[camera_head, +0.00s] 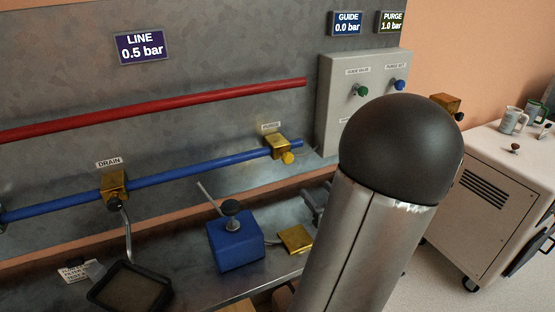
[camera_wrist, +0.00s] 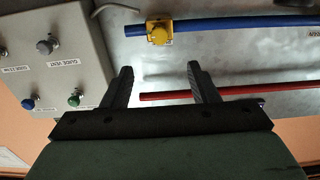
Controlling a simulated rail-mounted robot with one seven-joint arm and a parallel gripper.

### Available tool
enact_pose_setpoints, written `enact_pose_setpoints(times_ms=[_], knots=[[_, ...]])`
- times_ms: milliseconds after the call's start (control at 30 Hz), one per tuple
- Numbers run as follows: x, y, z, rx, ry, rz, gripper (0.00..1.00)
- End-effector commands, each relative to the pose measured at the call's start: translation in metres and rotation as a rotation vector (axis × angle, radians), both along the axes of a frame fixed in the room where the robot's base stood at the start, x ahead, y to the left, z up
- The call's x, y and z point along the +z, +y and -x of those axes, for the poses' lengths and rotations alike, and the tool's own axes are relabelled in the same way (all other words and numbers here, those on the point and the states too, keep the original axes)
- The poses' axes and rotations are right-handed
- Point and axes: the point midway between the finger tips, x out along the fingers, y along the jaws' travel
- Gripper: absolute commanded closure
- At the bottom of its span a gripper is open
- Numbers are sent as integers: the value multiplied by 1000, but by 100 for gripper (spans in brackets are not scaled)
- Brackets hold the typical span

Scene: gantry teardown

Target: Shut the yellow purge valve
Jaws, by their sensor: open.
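The purge valve (camera_head: 278,146) is a brass block with a yellow round knob on the blue pipe, under a PURGE label at the picture's middle. In the wrist view the yellow purge valve (camera_wrist: 158,32) lies at the top, beyond my fingertips and roughly centred between them. My gripper (camera_wrist: 159,69) is open, with nothing between its two dark fingers. It is apart from the valve in that picture; the exact gap is hard to judge. In the head view my gripper is not seen. The PURGE display (camera_head: 392,22) reads 1.0 bar.
A red pipe (camera_head: 160,105) runs above the blue pipe (camera_head: 200,168). A DRAIN valve (camera_head: 115,184) is on the left. A grey control box (camera_head: 345,80) with knobs stands right of the purge valve. A blue block (camera_head: 236,243) with a lever is on the bench below.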

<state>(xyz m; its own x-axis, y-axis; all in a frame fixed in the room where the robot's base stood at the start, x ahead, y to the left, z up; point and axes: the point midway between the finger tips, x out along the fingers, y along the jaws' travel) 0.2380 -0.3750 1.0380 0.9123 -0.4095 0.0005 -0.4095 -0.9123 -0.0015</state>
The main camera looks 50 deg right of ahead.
Motion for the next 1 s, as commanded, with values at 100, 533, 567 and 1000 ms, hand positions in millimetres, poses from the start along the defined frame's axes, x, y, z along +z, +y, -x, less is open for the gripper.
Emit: enact_pose_setpoints(times_ms=[100, 533, 567, 1000], knots=[[1, -5, -11, 3, -1, 2, 46], [2, -41, -94, 5, -2, 1, 46], [2, -44, -100, 3, -1, 0, 46], [1, -69, -155, 0, 0, 1, 46]])
